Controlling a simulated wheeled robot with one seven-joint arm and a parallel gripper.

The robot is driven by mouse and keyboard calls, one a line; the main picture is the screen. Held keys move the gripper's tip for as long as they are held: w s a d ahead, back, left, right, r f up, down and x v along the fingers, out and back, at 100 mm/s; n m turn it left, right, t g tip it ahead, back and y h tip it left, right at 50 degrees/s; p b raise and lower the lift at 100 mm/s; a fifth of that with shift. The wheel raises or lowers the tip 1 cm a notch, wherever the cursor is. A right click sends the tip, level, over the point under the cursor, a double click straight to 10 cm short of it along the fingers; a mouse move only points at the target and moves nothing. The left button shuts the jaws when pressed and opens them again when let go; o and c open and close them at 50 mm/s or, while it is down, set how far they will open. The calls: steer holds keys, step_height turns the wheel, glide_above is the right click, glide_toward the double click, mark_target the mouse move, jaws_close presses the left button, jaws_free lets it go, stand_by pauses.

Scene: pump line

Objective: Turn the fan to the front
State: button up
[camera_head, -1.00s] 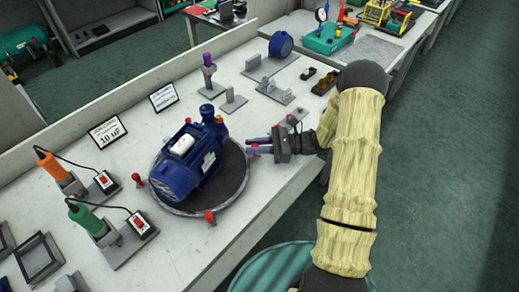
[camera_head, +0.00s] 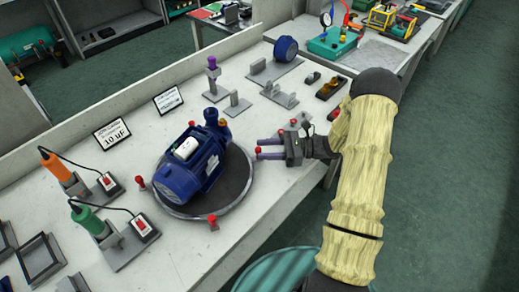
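The blue pump motor (camera_head: 193,168) lies on a round dark turntable (camera_head: 238,172) with a pale rim. Its rounded, wider end points to the front left, and its narrower blue fittings (camera_head: 215,119) point to the back right. Which end carries the fan is not clear. Red-topped pegs show around the turntable, at the left (camera_head: 140,183), at the front (camera_head: 212,222) and at the right (camera_head: 257,152). The right peg is at the fingertips; contact cannot be told.
A green tool (camera_head: 88,218) and an orange tool (camera_head: 55,166) with switch boxes stand left. A 10 uF sign (camera_head: 112,134) stands behind. Grey brackets (camera_head: 281,95) and a blue round part (camera_head: 286,49) are at the back. The bench front is clear.

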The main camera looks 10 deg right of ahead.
steer(key=d, duration=0.5)
steer(key=s+d, duration=0.1)
steer(key=d, duration=0.4)
steer(key=s+d+b, duration=0.1)
steer(key=d, duration=0.3)
steer(key=shift+s+d, duration=0.2)
steer(key=shift+d, duration=0.2)
